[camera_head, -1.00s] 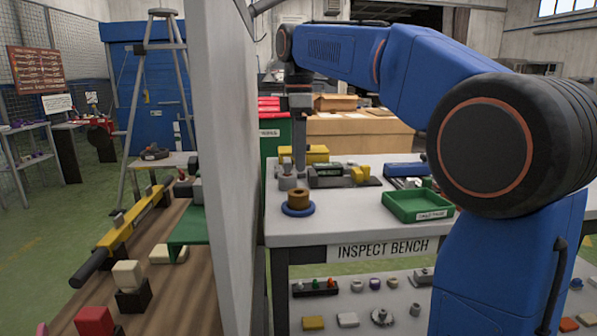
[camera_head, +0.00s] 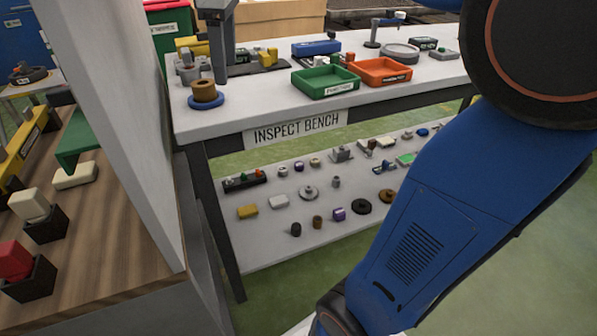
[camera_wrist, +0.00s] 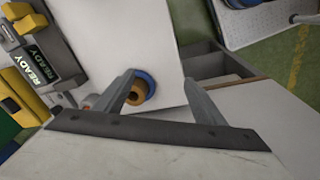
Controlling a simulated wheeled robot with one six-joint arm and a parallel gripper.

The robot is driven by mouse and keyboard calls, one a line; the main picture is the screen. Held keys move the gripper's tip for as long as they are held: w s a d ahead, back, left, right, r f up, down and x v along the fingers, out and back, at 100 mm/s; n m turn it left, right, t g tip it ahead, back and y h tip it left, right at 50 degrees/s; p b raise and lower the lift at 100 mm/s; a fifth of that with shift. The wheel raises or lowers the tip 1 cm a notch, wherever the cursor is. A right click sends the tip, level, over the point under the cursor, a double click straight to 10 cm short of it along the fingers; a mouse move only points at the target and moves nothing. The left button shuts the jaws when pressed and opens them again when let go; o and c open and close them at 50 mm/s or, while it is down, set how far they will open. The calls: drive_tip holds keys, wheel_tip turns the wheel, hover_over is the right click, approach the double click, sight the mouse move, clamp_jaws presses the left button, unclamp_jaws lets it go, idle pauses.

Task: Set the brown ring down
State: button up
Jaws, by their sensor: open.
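The brown ring (camera_head: 204,89) sits on a round blue base (camera_head: 207,102) near the front left corner of the inspect bench (camera_head: 260,106). In the wrist view the brown ring (camera_wrist: 136,97) and blue base (camera_wrist: 151,82) show between the finger lines, close to the left finger. My gripper (camera_head: 221,80) comes down just behind and right of the ring in the head view. In the wrist view my gripper (camera_wrist: 160,78) has its two fingers wide apart with nothing held. Whether a finger touches the ring I cannot tell.
A green tray (camera_head: 325,83) and an orange tray (camera_head: 380,72) stand to the right on the bench. A grey and yellow fixture (camera_head: 262,62) is behind. A pale wall panel (camera_head: 110,90) stands close on the left. The lower shelf (camera_head: 275,225) holds several small parts.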

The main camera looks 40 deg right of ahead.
drive_tip(key=s+d+f+m+t, duration=0.1)
drive_tip(key=s+f+m, duration=0.4)
drive_tip(key=s+f, duration=0.5)
drive_tip(key=s+d+f+m+t, duration=0.2)
drive_tip(key=s+f+m, duration=0.3)
drive_tip(key=s+f, duration=0.6)
wheel_tip(320, 180, down, 4)
drive_tip(key=shift+s+d+r+m, duration=0.15)
drive_tip(key=shift+d+r+m, duration=0.05)
drive_tip(key=shift+d+m, duration=0.25)
